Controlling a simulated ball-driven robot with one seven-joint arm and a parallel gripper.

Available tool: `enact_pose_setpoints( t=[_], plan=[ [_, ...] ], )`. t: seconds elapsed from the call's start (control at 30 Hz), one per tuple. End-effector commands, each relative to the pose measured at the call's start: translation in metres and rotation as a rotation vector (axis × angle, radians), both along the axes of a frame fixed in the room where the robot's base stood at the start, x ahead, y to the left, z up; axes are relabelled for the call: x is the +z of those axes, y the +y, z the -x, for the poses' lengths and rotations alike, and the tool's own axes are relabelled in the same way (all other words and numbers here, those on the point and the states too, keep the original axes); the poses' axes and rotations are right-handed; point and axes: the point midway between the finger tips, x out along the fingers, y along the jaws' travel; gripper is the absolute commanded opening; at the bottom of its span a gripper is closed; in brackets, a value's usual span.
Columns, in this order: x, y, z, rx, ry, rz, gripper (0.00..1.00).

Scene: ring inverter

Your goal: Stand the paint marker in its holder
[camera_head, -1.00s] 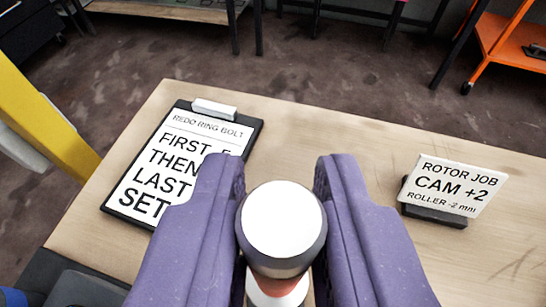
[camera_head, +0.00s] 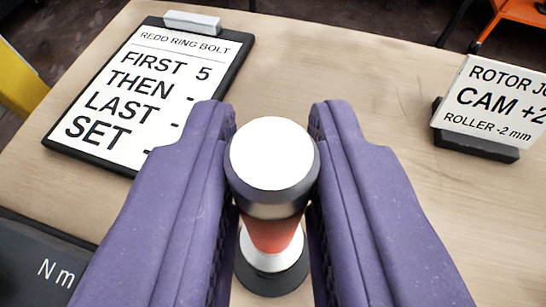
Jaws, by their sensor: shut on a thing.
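The paint marker (camera_head: 271,155) is between the two purple fingers of my gripper (camera_head: 272,150). My gripper is shut on it. Its round white top and grey collar face the camera, with a red-orange part below. Under it a white section and a round dark base (camera_head: 268,283) show low between the fingers. This base looks like the holder, but I cannot tell whether the marker is in it or just above it. The marker's lower end is hidden.
A black clipboard (camera_head: 238,62) with a "REDO RING BOLT" sheet lies at the upper left on the wooden table (camera_head: 345,60). A "ROTOR JOB" card (camera_head: 494,105) stands in a dark stand at the right. A dark grey object marked "Nm" (camera_head: 45,250) is at the lower left.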

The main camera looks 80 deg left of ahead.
Motion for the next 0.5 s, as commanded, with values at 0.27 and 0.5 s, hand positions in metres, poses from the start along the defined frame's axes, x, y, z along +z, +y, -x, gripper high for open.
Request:
enact_pose_setpoints(
  t=[0.27, 0.5],
  plan=[
    [-0.0152, 0.0002, -0.0001, 0.0, -0.001, -0.001, 0.07],
    [-0.0144, 0.0002, 0.0, 0.0, -0.001, -0.001, 0.07]
  ],
)
